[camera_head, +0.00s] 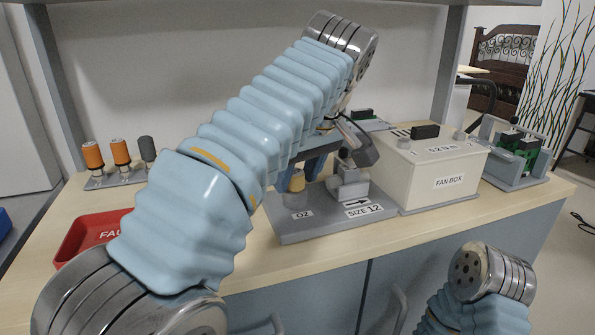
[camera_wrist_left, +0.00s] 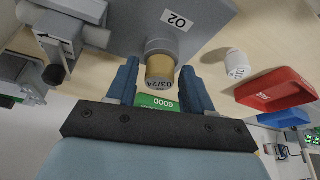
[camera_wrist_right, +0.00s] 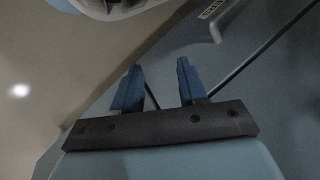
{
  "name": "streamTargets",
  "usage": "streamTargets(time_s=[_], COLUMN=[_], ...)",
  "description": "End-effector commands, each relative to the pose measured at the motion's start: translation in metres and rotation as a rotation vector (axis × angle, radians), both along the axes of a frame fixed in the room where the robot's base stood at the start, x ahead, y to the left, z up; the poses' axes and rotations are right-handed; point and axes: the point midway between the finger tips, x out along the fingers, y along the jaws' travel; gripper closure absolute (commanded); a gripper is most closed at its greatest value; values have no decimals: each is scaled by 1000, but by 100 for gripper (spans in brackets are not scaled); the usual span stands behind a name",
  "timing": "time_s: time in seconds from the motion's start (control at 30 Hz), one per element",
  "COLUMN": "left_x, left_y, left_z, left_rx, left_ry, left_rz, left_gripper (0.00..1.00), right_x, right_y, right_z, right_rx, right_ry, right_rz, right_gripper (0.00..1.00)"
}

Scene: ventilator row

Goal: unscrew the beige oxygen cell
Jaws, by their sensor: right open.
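In the head view the cell (camera_head: 297,182) stands upright, partly hidden by my left arm. My left gripper (camera_wrist_left: 158,75) is open, with one blue finger on each side of the cell and a visible gap to each. In the head view its fingers (camera_head: 308,165) are mostly hidden behind the arm. My right gripper (camera_wrist_right: 162,75) is open and empty in its wrist view, low by the cabinet front.
The FAN BOX (camera_head: 430,170) stands right of the block. A rack with two orange cylinders and a dark one (camera_head: 120,178) stands at left.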

Motion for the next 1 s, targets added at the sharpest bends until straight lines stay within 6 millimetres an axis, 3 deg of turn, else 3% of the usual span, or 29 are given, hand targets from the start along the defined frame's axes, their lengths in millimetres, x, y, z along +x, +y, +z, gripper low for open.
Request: streamTargets(time_s=[0.57,0.83,1.0], left_x=[0,-1,-1], left_y=[1,6,6], left_z=[8,10,10], left_rx=[-2,-7,-4], left_ry=[-1,-3,-3], left_rz=[-52,-600,-780], left_gripper=[49,49,49], right_x=[0,0,0], right_y=[0,0,0], right_z=[-3,-10,-6], right_rx=[0,0,0], right_ry=[0,0,0], right_rz=[0,0,0], right_gripper=[57,57,57])
